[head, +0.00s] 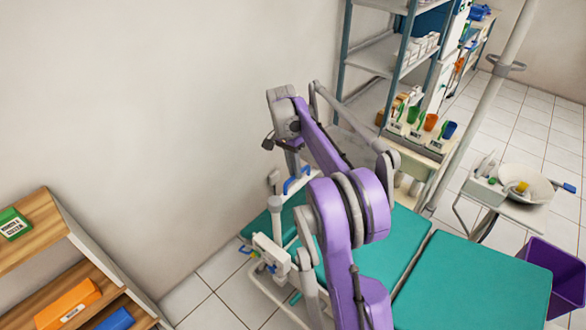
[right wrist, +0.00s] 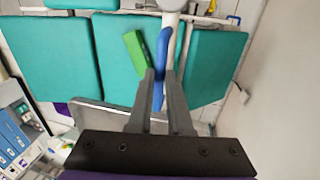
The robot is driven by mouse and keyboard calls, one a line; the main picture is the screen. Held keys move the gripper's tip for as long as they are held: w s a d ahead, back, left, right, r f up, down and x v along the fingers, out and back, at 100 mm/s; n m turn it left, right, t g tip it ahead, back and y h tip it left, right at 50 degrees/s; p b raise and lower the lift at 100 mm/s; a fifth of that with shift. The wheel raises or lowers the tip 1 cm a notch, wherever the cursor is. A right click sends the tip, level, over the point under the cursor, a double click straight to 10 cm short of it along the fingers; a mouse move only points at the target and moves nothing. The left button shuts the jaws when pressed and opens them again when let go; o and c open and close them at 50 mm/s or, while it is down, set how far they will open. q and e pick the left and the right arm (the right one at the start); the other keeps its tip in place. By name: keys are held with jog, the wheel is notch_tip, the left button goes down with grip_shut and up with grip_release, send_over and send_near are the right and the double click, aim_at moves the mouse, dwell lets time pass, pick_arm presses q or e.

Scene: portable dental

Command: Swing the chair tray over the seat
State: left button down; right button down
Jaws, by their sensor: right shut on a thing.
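My right gripper (head: 291,170) is at the far side of the dental chair, partly hidden by my purple arm. In the right wrist view, its two grey fingers (right wrist: 158,82) are shut on a blue handle (right wrist: 159,65). A green block (right wrist: 136,50) sits beside the handle, next to the left fingertip. A flat grey plate (right wrist: 88,108) lies behind the fingers; I cannot tell whether it is the chair tray. The teal seat (head: 470,285) shows at the lower right, and teal pads (right wrist: 58,55) fill the upper wrist view. My left gripper is not in view.
A wall runs close along the left. A wooden shelf (head: 75,225) stands at the lower left. A metal rack (head: 385,55) and a small cart with coloured cups (head: 430,122) stand behind the chair. A basin (head: 525,182) and purple bin (head: 555,265) are at the right.

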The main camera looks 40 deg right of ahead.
jog(key=shift+s, duration=0.1)
jog(key=c, duration=0.8)
grip_release()
jog(key=shift+c, duration=0.2)
notch_tip(320, 180, up, 11)
jog(key=w+p, duration=0.1)
jog(key=w, duration=0.1)
jog(key=shift+f, duration=0.2)
jog(key=shift+a, duration=0.2)
